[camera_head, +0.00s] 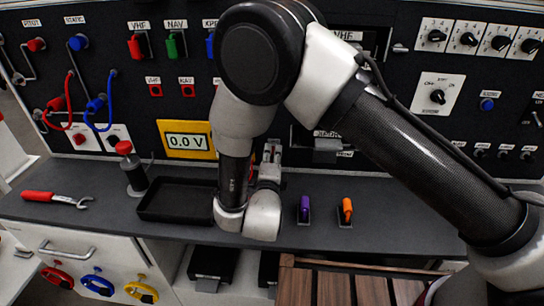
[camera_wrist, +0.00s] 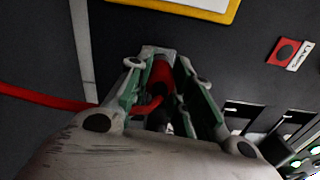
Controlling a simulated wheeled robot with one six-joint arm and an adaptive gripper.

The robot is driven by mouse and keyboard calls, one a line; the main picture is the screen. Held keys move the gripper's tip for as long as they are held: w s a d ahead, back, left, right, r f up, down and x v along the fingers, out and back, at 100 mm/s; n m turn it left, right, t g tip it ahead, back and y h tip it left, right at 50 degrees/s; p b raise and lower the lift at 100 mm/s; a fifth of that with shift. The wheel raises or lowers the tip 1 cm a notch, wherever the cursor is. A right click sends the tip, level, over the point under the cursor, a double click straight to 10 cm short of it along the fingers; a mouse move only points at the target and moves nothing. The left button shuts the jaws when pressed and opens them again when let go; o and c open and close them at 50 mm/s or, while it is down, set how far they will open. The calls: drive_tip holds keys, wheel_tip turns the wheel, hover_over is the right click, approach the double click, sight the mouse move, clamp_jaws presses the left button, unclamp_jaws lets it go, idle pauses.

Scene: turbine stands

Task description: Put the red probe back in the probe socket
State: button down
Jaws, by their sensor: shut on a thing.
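My gripper (camera_wrist: 160,62) is shut on the red probe (camera_wrist: 161,76), whose red body lies between the green-lined fingers in the wrist view. A curved red piece shows by the left finger, and a red cable (camera_wrist: 40,99) runs off to the left. In the head view my gripper (camera_head: 272,152) is in front of the panel, just right of the yellow 0.0 V meter (camera_head: 187,153); my arm hides most of the probe there. I cannot make out the probe socket with certainty; my arm covers part of the bench and panel.
On the grey bench lie a red-handled wrench (camera_head: 55,198) and a black tray (camera_head: 160,212). A purple item (camera_head: 304,207) and an orange item (camera_head: 346,209) stand in small holders. The bench's right part looks clear.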

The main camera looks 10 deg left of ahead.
sight(272, 157)
drive_tip(key=shift+w+a+r, duration=0.1)
drive_tip(key=shift+w+r, duration=0.1)
drive_tip(key=shift+w, duration=0.2)
drive_tip(key=c, duration=1.7)
unclamp_jaws()
drive_tip(key=o, duration=0.4)
drive_tip(key=shift+w+f, duration=0.1)
drive_tip(key=shift+w, duration=0.1)
drive_tip(key=shift+c, duration=0.2)
drive_tip(key=o, duration=0.3)
drive_tip(key=shift+s, duration=0.15)
drive_tip(key=shift+f, duration=0.1)
drive_tip(key=shift+s, duration=0.2)
drive_tip(key=shift+s+d, duration=0.15)
drive_tip(key=shift+s, duration=1.55)
drive_tip(key=shift+s+d, duration=0.1)
drive_tip(key=shift+s, duration=1.6)
